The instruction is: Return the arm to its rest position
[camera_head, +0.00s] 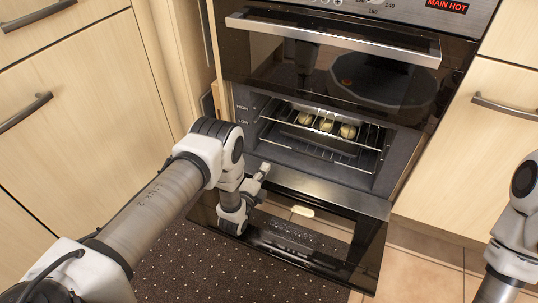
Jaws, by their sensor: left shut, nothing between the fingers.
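My left arm (150,215) reaches in from the left to the open lower oven. Its left gripper (260,176) is shut and empty, above the left part of the lowered oven door, close to the oven opening. I cannot tell whether it touches the door. Part of my right arm (518,225) shows at the right edge; its gripper is out of view.
The lower oven door (365,245) hangs open over the floor. Inside, several pale rounded food pieces (327,125) sit on a wire rack (350,152). The upper oven door (400,85) is closed. Cabinets flank both sides. A dark dotted mat (190,262) lies below.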

